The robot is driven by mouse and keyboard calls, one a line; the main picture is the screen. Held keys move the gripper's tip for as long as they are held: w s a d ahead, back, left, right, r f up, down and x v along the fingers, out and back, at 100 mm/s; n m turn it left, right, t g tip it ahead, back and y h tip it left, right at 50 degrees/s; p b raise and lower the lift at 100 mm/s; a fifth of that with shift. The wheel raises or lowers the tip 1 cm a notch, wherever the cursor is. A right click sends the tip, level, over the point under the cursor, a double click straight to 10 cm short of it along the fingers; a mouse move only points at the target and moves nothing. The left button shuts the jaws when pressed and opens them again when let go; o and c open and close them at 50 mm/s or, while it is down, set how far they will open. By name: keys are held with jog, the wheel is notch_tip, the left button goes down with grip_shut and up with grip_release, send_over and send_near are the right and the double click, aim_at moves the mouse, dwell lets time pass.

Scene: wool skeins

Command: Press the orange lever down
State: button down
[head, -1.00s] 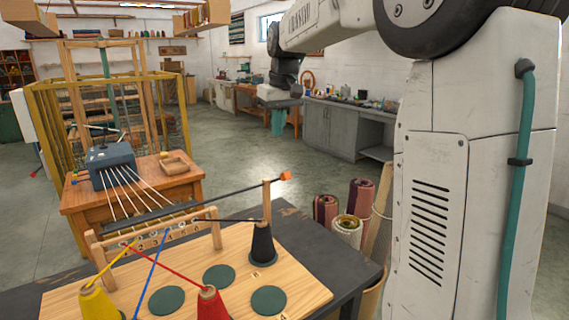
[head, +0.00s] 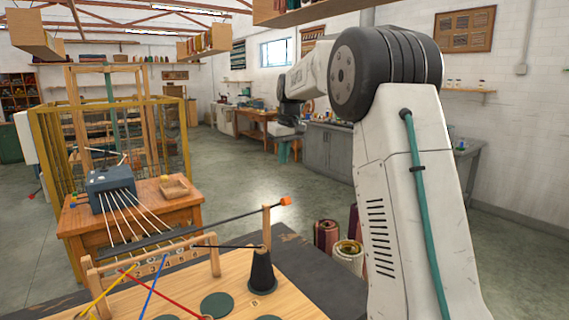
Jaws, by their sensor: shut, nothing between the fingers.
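A long dark rod with an orange block at its right end (head: 286,201) is the clearest orange lever-like part. It slopes up to the right above the board and passes a wooden post (head: 266,226). The orange end stands clear, with nothing touching it. My gripper (head: 287,130) hangs at the far end of my arm, small and dark, shut and empty. It appears well above and apart from the orange end; its fingers are hard to make out.
The wooden board (head: 232,275) holds a dark cone (head: 261,272), round green pads and a numbered rack with coloured yarns. Behind it are a blue-grey box (head: 110,190) with white rods and a yellow frame. Rolled skeins (head: 326,237) stand right of the board. Open floor lies beyond.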

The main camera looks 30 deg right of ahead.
send_over(280, 203)
jog(key=x, duration=0.2)
jog(key=s+x, duration=0.1)
jog(key=x, duration=0.4)
jog(key=shift+s+d+f, duration=0.2)
jog(key=shift+s+f, duration=0.05)
jog(key=shift+f, duration=0.05)
jog(key=f, duration=0.1)
jog(key=s+f, duration=0.1)
jog(key=f, duration=0.1)
jog(key=shift+s+f, duration=0.2)
jog(key=shift+s, duration=0.2)
jog(key=shift+s+f, duration=0.1)
jog(key=shift+f, duration=0.05)
jog(key=shift+d, duration=0.1)
